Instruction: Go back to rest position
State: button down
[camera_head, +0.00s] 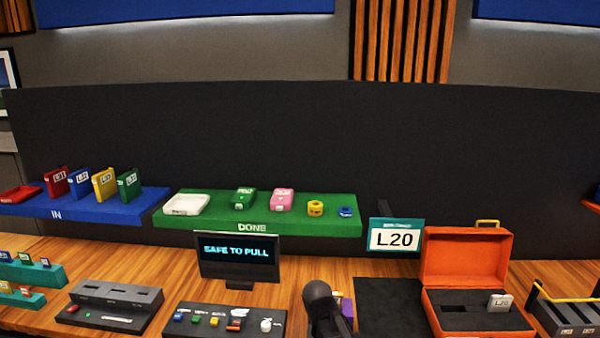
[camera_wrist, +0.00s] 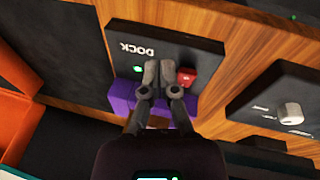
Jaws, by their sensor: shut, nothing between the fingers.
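My gripper (camera_wrist: 160,75) is shut and empty, its fingertips together in the wrist view. It is over a black panel marked DOCK (camera_wrist: 118,28), which has a green light (camera_wrist: 137,69) and a red block or button (camera_wrist: 186,77). A purple piece (camera_wrist: 122,96) lies at the panel's edge, partly behind my fingers; I cannot tell whether they touch it. In the head view, a dark part of my arm (camera_head: 320,300) stands at the bottom middle and hides most of the dock. The purple piece (camera_head: 347,308) shows beside it.
A screen (camera_head: 238,258) reads SAFE TO PULL. An open orange case (camera_head: 464,258) is at right. A green DONE shelf (camera_head: 335,227) and blue IN shelf (camera_head: 125,207) are behind.

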jog(key=s+d+m+g+y, duration=0.1)
jog(key=s+d+y, duration=0.1)
jog(key=s+d, duration=0.6)
jog(key=shift+s+d+f+g, duration=0.3)
jog(key=shift+d+g, duration=0.1)
jog(key=shift+d, duration=0.2)
